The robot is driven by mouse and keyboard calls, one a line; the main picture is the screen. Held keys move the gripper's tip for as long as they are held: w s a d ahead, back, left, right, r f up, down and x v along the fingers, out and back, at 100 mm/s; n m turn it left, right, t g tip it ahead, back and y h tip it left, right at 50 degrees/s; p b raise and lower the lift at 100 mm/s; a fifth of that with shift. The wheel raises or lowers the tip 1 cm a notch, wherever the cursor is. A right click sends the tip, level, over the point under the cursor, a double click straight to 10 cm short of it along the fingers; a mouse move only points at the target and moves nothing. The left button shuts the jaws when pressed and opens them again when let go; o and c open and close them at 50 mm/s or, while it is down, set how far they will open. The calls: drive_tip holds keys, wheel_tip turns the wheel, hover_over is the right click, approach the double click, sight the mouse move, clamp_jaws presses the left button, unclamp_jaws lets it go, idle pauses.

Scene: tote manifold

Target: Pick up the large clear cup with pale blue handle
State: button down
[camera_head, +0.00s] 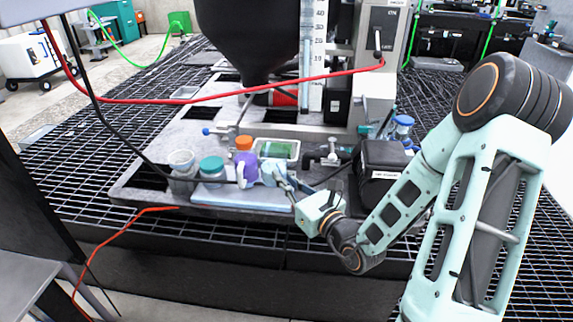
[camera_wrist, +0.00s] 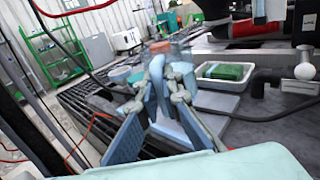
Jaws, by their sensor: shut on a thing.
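My gripper (camera_head: 272,174) is low over the front of the grey work surface. In the wrist view the fingers of my gripper (camera_wrist: 165,80) are shut close together on a narrow pale blue part, which looks like the handle of the large clear cup. A see-through body (camera_wrist: 182,52) shows just beyond the fingertips. The fingers hide much of the cup, and its contact with the surface cannot be made out. A clear container (camera_head: 181,160) stands at the left end of the row in the head view.
A teal-lidded jar (camera_head: 212,167) and a purple bottle with orange cap (camera_head: 246,167) stand left of my gripper. A white tray with green contents (camera_head: 277,149) lies behind. A black box (camera_head: 383,160) stands right. A red hose (camera_head: 220,92) and black cables cross the area.

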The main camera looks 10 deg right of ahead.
drive_tip(key=shift+s+a+r+p, duration=0.2)
drive_tip(key=shift+s+r+p, duration=0.4)
drive_tip(key=shift+s+r, duration=0.1)
drive_tip(key=s+p, duration=0.1)
drive_tip(key=p, duration=0.1)
drive_tip(key=s+a+p, duration=0.1)
drive_tip(key=p, duration=0.2)
drive_tip(key=s+r+p, duration=0.1)
drive_tip(key=p, duration=0.2)
drive_tip(key=shift+s+a, duration=0.15)
drive_tip(key=shift+s, duration=0.15)
